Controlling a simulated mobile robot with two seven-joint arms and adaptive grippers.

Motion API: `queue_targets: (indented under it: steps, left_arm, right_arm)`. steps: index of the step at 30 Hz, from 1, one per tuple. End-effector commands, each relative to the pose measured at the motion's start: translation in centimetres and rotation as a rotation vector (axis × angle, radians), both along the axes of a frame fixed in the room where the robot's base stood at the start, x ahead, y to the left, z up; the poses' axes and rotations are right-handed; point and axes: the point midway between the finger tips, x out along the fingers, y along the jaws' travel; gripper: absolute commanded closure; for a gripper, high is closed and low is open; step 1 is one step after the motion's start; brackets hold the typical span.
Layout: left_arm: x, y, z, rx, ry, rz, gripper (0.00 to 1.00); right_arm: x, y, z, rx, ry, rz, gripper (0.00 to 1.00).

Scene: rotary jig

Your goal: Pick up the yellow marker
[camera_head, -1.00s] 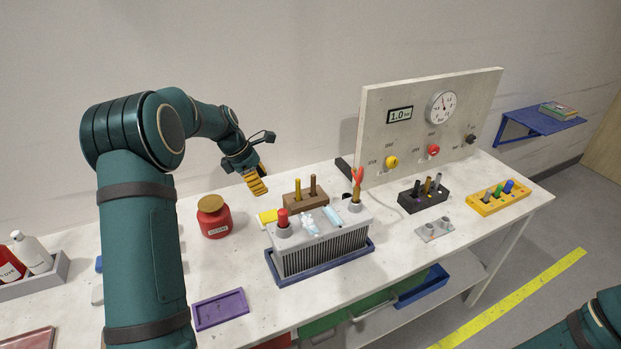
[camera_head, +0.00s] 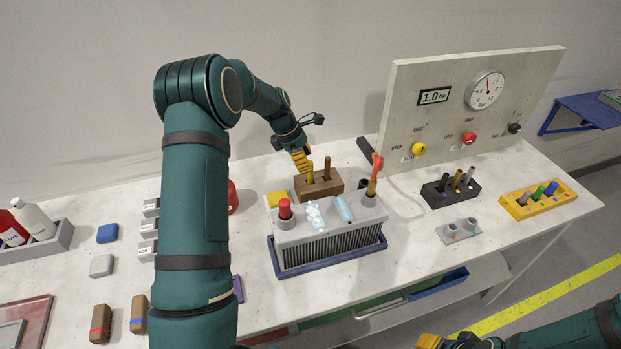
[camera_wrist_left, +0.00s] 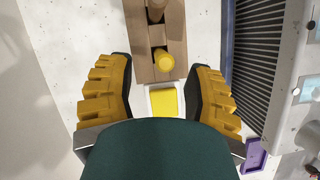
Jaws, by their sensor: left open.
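The yellow marker (camera_head: 310,174) stands upright in the brown wooden block (camera_head: 335,187), left of a brown marker (camera_head: 327,168). In the left wrist view the yellow marker (camera_wrist_left: 164,61) shows from its end, in the block, ahead of and between my fingers. My left gripper (camera_head: 302,162) is open, close to the marker in the head view, its yellow fingers partly overlapping it. In the left wrist view the left gripper (camera_wrist_left: 164,92) has nothing between its fingers that I can see it touch. My right gripper (camera_head: 432,341) is only partly seen at the bottom edge.
A yellow pad (camera_head: 277,199) lies beside the block. A grey finned unit (camera_head: 335,240) with a red-topped piece stands in front. The gauge panel (camera_head: 400,110) rises behind right. A black holder (camera_head: 436,195) and a yellow holder (camera_head: 535,204) stand further right.

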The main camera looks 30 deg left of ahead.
Motion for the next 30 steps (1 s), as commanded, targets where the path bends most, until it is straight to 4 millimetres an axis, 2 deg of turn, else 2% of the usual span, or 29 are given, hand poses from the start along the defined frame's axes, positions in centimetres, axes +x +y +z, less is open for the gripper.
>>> queue_targets:
  steps: [7,16,24,28,29,30]
  left_arm:
    - [0.2,-0.5,-1.3,-0.001,0.001,0.001,0.48]
    - [0.9,-2.0,-4.9,-0.001,0.001,0.001,0.48]
    - [1.0,-2.1,-5.1,0.000,0.000,0.001,0.49]
    - [1.0,-2.1,-5.1,0.001,-0.001,0.000,0.94]
    - [1.0,-2.1,-5.1,0.001,-0.001,0.000,1.00]
    - [1.0,-2.1,-5.1,0.001,-0.001,0.000,1.00]
  right_arm:
    - [0.0,0.0,-0.1,0.000,0.000,0.000,0.53]
    - [0.0,0.0,-0.5,-0.001,0.000,0.000,0.53]
    - [0.0,0.0,-0.4,-0.001,0.000,0.000,0.53]
    - [0.0,0.0,-0.4,-0.001,0.000,0.000,0.53]
    - [0.0,0.0,-0.4,-0.001,0.000,0.000,0.53]
    - [0.0,0.0,-0.4,-0.001,0.000,0.000,0.53]
